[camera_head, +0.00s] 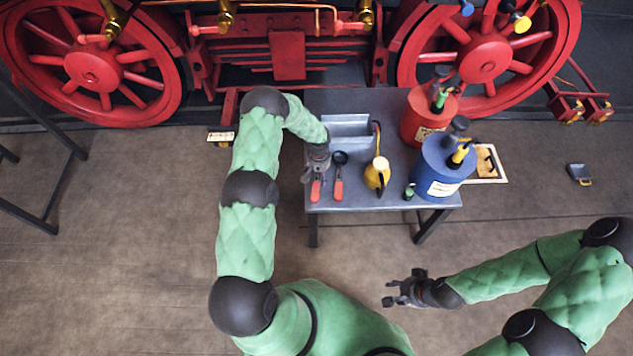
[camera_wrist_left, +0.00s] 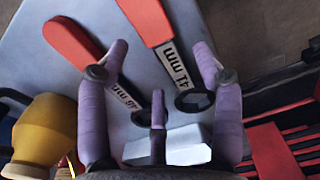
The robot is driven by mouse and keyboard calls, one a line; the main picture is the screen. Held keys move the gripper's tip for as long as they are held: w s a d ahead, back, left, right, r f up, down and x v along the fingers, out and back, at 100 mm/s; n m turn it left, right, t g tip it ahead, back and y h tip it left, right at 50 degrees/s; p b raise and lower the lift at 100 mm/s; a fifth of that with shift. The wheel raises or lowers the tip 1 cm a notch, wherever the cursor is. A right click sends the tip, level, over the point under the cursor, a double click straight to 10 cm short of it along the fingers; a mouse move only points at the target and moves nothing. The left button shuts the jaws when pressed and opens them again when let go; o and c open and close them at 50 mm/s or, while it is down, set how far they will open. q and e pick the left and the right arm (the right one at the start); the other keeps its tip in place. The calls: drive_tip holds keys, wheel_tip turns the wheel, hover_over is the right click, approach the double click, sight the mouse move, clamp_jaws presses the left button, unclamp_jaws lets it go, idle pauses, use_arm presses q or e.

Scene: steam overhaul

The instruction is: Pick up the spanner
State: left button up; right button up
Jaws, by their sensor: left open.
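Two red-handled spanners lie side by side on the grey table (camera_head: 360,197). The left spanner (camera_head: 316,189) has its head end hidden under my left gripper (camera_head: 312,176) in the head view; the right spanner (camera_head: 338,188) shows its dark ring end. In the left wrist view, one spanner (camera_wrist_left: 147,20) is marked 41 MM, with its dark ring beside a finger. The other spanner (camera_wrist_left: 72,42) has a partly covered label. My left gripper (camera_wrist_left: 160,65) is open above them, with nothing held. My right gripper (camera_head: 390,292) is empty, its fingers apart, over the floor.
A yellow oil can (camera_head: 377,174), also in the left wrist view (camera_wrist_left: 42,130), stands near the spanners. A grey tray (camera_head: 348,139) is behind them. A blue drum (camera_head: 440,168) and a red drum (camera_head: 425,125) stand at the right. Red locomotive wheels (camera_head: 485,57) are behind the table.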

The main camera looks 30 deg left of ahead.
sight(318, 180)
use_arm(q)
drive_tip(key=shift+w+a+f+b, duration=0.1)
drive_tip(key=shift+f+b, duration=0.25)
drive_tip(key=shift+f, duration=1.15)
drive_tip(key=shift+c, duration=0.3)
clamp_jaws()
